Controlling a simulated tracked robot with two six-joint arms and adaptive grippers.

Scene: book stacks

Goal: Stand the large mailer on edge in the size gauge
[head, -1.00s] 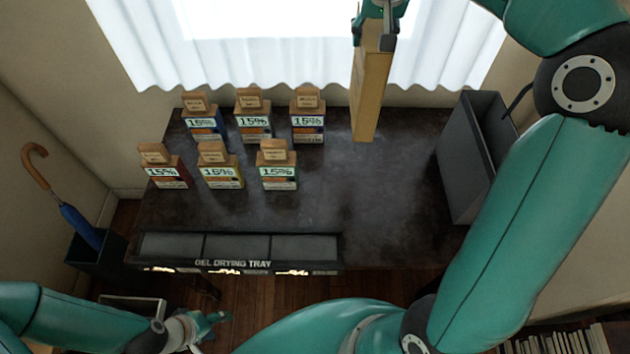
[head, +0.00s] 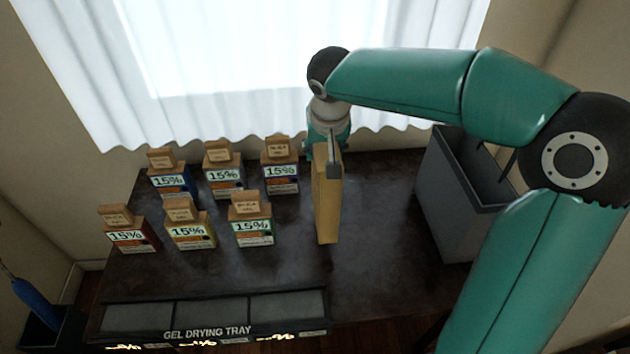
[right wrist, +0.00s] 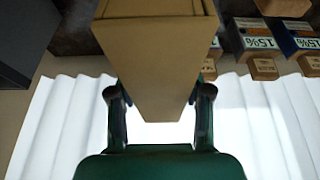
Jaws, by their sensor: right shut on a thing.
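The large mailer (head: 327,208) is a thick tan slab in the middle of the head view, held upright with a narrow edge toward me. My right gripper (head: 331,165) is shut on its far end, and the right wrist view shows both fingers (right wrist: 155,96) on either side of the mailer (right wrist: 155,50). I cannot tell whether its lower edge touches the table. Nothing in view is marked as a size gauge. A grey open-topped box (head: 447,205) stands to the right of the mailer, apart from it. My left gripper is out of view.
The dark table (head: 375,265) is bare around the mailer. Several small cartons with "15%" labels (head: 252,232) stand in two rows to its left. A gel drying tray (head: 207,332) lies along the front edge. A white curtain (head: 240,70) hangs behind.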

